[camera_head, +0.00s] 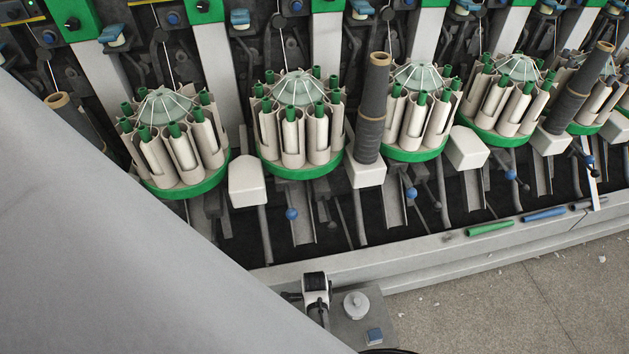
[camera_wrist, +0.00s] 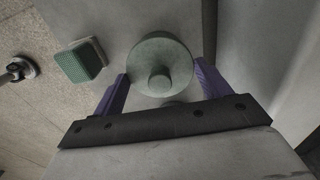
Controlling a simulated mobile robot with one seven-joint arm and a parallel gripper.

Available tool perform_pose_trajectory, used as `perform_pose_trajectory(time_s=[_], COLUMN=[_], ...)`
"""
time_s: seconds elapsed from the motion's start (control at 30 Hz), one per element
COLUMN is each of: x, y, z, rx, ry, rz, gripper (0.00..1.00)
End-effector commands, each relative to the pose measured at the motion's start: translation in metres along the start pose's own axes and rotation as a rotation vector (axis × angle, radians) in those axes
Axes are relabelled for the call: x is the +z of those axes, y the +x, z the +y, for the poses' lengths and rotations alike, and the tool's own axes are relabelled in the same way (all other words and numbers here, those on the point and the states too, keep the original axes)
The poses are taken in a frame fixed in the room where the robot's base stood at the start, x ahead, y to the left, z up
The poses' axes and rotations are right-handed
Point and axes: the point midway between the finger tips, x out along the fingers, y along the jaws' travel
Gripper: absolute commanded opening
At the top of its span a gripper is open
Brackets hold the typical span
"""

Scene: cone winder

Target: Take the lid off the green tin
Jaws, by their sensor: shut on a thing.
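In the wrist view, a round grey-green lid (camera_wrist: 178,50) with a round knob at its middle faces the camera. The two purple fingers of my gripper (camera_wrist: 161,80) stand on either side of it and are shut on its rim. The lid hides what is under it, so I see no tin wall and cannot tell whether the lid sits on the tin or is apart from it. In the head view, a small pale round thing with a knob (camera_head: 356,305) stands on a grey surface (camera_head: 346,333). My gripper cannot be made out clearly there.
In the wrist view, a block with a green textured top (camera_wrist: 80,60) lies left of the lid, near the surface's edge. A small blue block (camera_head: 374,336) shows in the head view. The winder's bobbin holders (camera_head: 300,120) line the back. Bare floor (camera_head: 500,300) lies right.

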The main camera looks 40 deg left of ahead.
Motion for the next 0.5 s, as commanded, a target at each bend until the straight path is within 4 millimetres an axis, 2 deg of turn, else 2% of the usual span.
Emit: perform_pose_trajectory(time_s=[0.17,0.27,0.37,0.5], x=[0.000,0.000,0.000,0.000], y=[-0.007,-0.018,-0.039,-0.081], z=[0.000,-0.001,-0.001,-0.001], rx=[-0.002,-0.002,-0.005,-0.007], ry=[0.000,0.001,0.001,0.001], rz=[0.000,0.000,0.000,0.001], gripper=[0.54,0.54,0.54,0.54])
